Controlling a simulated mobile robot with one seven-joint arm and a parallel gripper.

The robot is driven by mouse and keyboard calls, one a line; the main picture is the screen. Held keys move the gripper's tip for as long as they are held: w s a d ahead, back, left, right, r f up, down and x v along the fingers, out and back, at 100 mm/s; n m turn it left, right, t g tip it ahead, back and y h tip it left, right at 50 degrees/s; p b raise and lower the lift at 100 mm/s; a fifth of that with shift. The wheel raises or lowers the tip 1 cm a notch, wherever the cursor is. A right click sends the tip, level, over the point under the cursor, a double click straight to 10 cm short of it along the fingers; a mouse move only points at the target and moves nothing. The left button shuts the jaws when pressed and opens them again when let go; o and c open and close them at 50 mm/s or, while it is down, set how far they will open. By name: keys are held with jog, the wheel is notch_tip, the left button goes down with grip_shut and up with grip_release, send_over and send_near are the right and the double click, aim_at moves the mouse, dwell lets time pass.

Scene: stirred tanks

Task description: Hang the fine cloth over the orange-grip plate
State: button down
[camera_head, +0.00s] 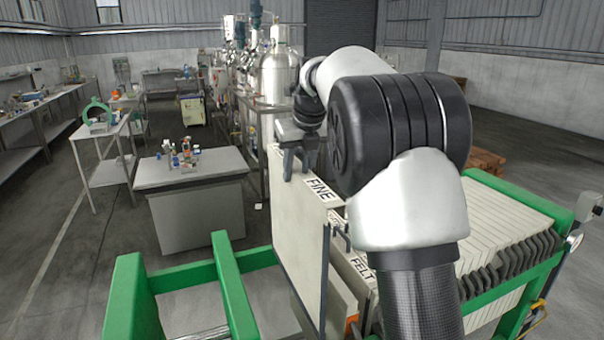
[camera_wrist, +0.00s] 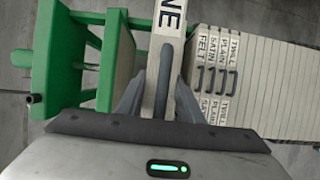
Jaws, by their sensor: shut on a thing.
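The fine cloth (camera_head: 298,232) is a pale, flat hanging panel with a "FINE" label along its top edge. My gripper (camera_head: 300,165) is shut on that top edge, at the end away from my body, and the cloth hangs upright below it. In the wrist view the cloth's top bar (camera_wrist: 170,22), with "NE" readable, runs between my two fingers (camera_wrist: 158,95). A small orange grip (camera_head: 351,322) shows low beside the cloth, next to a tan panel edge. Most of that plate is hidden by the cloth and my arm.
A green frame (camera_head: 232,285) with rails stands at left, with an open gap. Other cloths labelled felt (camera_head: 362,266), satin, plain and twill hang close by at right in the wrist view. A pack of pale plates (camera_head: 510,235) sits in the frame at right. A grey table (camera_head: 200,205) stands behind.

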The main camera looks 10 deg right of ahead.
jog(key=shift+w+a, duration=0.15)
jog(key=shift+w, duration=0.7)
jog(key=shift+w+a, duration=0.15)
jog(key=shift+w, duration=0.65)
jog(key=shift+w+f, duration=0.2)
jog(key=shift+f+b, duration=6.6)
jog(key=shift+f, duration=6.1)
jog(key=shift+w+d+p, duration=0.25)
jog(key=shift+d+p, duration=0.25)
jog(key=shift+d, duration=0.7)
jog(key=shift+w+d+p, duration=0.2)
jog(key=shift+d+p, duration=0.3)
jog(key=shift+d, duration=0.7)
jog(key=shift+w+d+p, duration=0.25)
jog(key=shift+d+p, duration=0.25)
jog(key=shift+d, duration=0.7)
jog(key=shift+f+b, duration=0.75)
jog(key=shift+f, duration=1.5)
jog(key=c, duration=1.2)
grip_release()
